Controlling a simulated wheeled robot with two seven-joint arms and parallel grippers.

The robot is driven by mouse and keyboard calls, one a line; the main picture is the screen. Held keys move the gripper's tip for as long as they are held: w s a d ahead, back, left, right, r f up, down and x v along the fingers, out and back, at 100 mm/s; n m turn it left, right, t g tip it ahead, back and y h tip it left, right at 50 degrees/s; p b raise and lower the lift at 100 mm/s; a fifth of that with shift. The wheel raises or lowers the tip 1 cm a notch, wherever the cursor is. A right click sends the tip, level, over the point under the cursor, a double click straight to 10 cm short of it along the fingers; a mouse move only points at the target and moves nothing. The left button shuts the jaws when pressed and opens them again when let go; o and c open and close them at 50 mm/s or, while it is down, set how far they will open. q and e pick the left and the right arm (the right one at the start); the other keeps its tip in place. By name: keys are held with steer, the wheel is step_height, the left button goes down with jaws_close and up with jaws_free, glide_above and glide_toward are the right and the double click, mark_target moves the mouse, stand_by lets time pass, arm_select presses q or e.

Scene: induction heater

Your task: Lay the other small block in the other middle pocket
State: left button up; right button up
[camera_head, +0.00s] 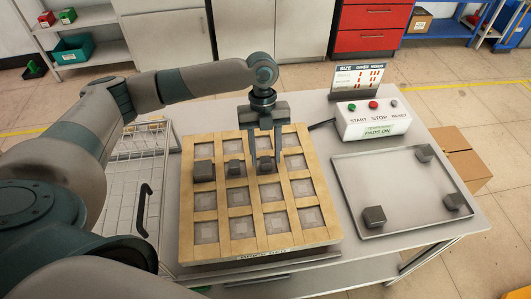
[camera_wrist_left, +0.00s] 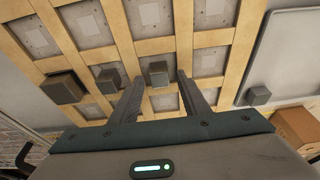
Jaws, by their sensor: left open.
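The wooden grid (camera_head: 224,213) has rows of square pockets with pale pads. Three dark blocks stand in its second row from the back: a larger one (camera_head: 204,171) at the left, a small one (camera_head: 236,168) beside it, and another small one (camera_head: 266,164) in the third column. My left gripper (camera_head: 266,158) is open, pointing down over the third-column pocket, with a finger on each side of that small block. The left wrist view shows this block (camera_wrist_left: 158,73) between the fingertips, apart from both fingers. My right gripper is not in view.
A grey tray (camera_head: 405,190) at the right holds three dark blocks near its corners. A wire rack (camera_head: 128,190) with a black handle lies left of the grid.

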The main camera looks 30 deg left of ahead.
arm_select(q)
steer(key=shift+w+a+r, duration=0.1)
steer(key=shift+w+r, duration=0.1)
steer(key=shift+r, duration=0.35)
steer(key=b+v, duration=0.3)
steer(key=v, duration=0.8)
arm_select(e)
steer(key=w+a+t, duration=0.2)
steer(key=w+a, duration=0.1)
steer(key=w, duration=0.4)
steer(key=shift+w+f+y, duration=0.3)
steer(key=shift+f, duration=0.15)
